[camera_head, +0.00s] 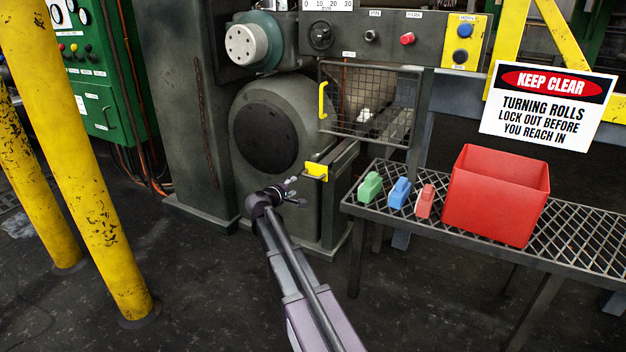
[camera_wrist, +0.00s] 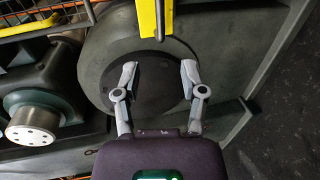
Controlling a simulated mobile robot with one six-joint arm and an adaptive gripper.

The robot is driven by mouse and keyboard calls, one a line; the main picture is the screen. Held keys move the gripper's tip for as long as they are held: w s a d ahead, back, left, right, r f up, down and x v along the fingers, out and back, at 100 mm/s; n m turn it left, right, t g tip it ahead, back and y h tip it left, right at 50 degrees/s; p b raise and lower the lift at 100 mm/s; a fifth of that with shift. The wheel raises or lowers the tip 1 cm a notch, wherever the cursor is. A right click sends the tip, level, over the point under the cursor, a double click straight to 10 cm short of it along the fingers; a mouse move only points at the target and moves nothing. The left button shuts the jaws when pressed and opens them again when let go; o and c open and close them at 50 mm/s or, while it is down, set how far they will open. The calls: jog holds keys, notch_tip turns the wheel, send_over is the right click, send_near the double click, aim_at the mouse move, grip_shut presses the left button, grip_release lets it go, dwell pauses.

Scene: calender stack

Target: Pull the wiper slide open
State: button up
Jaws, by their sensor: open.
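A short yellow handle (camera_head: 316,171) sits on the front end of a grey slide bar (camera_head: 342,158) beside the large roll; this looks like the wiper slide. It also shows as a yellow block at the top of the wrist view (camera_wrist: 148,18), just beyond my fingertips. My gripper (camera_head: 297,191) is open and empty, a little below and left of the handle in the head view. In the wrist view my gripper (camera_wrist: 158,70) has its two fingers spread in front of the roll, apart from the yellow handle. How far the slide is in cannot be told.
A mesh guard (camera_head: 375,100) with a yellow handle (camera_head: 323,100) is above the slide. At right, a grated bench (camera_head: 585,235) carries a red bin (camera_head: 495,195) and green, blue and red small blocks. Yellow posts (camera_head: 85,160) stand left. The floor in front is clear.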

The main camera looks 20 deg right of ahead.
aim_at(310, 177)
jog(key=shift+d, duration=0.1)
jog(key=b+x, duration=0.3)
jog(key=x, duration=1)
jog(key=shift+w+d+f, duration=0.1)
jog(key=shift+w+d, duration=0.1)
